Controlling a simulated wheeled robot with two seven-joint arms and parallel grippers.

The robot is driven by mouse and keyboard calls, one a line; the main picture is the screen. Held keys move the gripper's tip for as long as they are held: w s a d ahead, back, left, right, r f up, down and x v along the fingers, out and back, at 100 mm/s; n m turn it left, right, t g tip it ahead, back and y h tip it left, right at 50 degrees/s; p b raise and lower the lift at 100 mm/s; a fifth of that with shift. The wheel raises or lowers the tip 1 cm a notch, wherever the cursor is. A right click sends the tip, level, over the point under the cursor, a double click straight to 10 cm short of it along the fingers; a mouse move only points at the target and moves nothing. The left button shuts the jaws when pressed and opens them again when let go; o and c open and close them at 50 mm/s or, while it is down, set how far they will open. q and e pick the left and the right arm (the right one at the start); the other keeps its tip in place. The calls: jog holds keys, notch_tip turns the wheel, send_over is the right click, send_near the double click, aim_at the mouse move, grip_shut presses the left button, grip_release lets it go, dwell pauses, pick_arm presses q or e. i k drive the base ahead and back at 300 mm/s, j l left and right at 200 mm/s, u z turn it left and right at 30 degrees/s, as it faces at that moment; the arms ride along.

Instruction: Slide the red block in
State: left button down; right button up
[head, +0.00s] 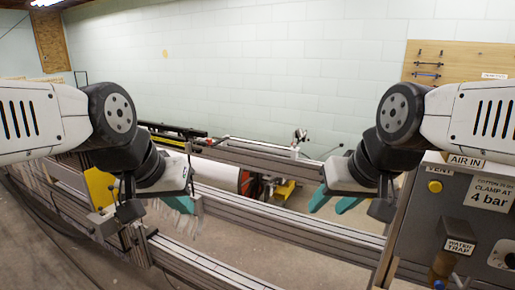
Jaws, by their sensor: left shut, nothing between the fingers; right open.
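A small red part (245,182) shows in the head view at the right end of a white roller, behind the front rail. I cannot tell whether it is the red block; no other red block is clear. My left gripper (183,204) has teal fingers, shut and empty, above the left part of the machine frame. My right gripper (333,204) has its teal fingers spread apart with nothing between them, in front of the rails at right of centre. Both grippers are apart from the red part.
Long grey aluminium rails (290,224) run across the machine. The white roller (215,173) lies behind them. A yellow part (284,190) sits low behind the rail. A grey control panel (455,215) with a yellow button stands close at the right. Bare floor shows at lower centre.

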aim_at(208, 141)
jog(key=i+j+z, duration=0.15)
jog(key=i+j, duration=0.55)
